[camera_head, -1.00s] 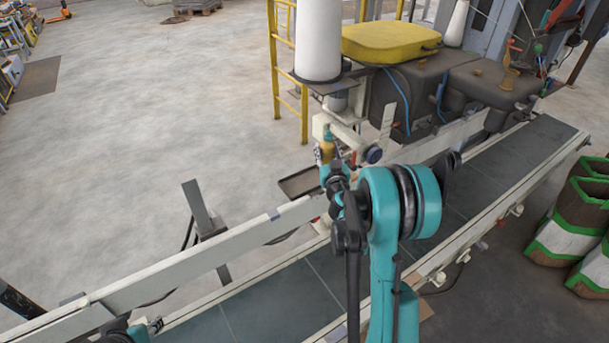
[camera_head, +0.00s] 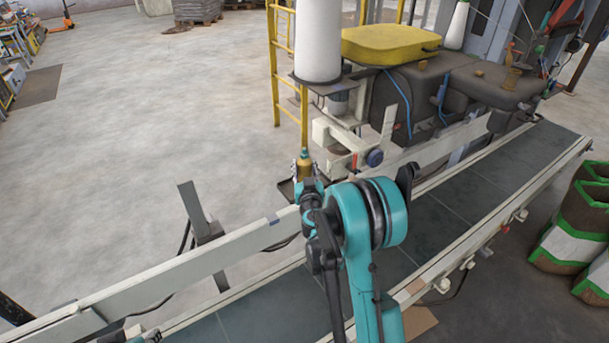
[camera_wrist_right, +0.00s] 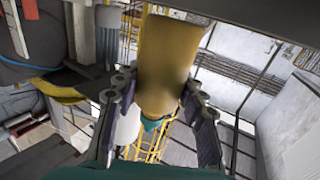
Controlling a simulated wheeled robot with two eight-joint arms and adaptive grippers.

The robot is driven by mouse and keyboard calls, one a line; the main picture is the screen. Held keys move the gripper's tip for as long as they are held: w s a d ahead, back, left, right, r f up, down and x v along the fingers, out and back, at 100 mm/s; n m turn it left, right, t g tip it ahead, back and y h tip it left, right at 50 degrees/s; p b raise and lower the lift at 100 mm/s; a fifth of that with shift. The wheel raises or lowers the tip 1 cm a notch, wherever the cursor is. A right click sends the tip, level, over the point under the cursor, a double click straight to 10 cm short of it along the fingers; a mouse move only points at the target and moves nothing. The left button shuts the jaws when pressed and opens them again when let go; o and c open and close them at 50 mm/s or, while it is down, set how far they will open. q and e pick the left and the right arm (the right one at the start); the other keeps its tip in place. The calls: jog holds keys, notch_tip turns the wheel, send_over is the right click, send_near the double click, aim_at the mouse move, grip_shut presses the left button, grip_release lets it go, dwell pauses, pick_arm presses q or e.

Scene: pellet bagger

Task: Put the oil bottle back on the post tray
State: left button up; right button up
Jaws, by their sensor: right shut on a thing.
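The oil bottle is amber-yellow and stands roughly upright in my right gripper (camera_head: 304,180). Its top (camera_head: 304,160) shows above the fingers in the head view. In the right wrist view the bottle (camera_wrist_right: 168,62) fills the space between the two fingers (camera_wrist_right: 160,115), which are shut on its sides. The dark post tray (camera_head: 286,190) lies beyond the conveyor's rail, right by the gripper and partly hidden by it. I cannot tell whether the bottle touches the tray. A small dark part of my left gripper (camera_head: 150,334) shows at the bottom edge; its jaws are not clear.
The conveyor belt (camera_head: 400,240) runs diagonally below my right arm, with a pale side rail (camera_head: 190,268). The sewing head with a blue knob (camera_head: 374,157) and a white thread cone (camera_head: 317,40) stand close behind the gripper. Green-white sacks (camera_head: 570,240) stand at right. Open floor lies left.

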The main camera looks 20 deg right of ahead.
notch_tip(320, 180, down, 3)
jog(key=shift+r+b, duration=0.2)
jog(key=shift+b, duration=0.2)
jog(key=shift+r, duration=0.2)
jog(key=o, duration=1.2)
jog(key=shift+f, duration=0.2)
jog(key=shift+o, duration=0.2)
jog(key=shift+r, duration=0.15)
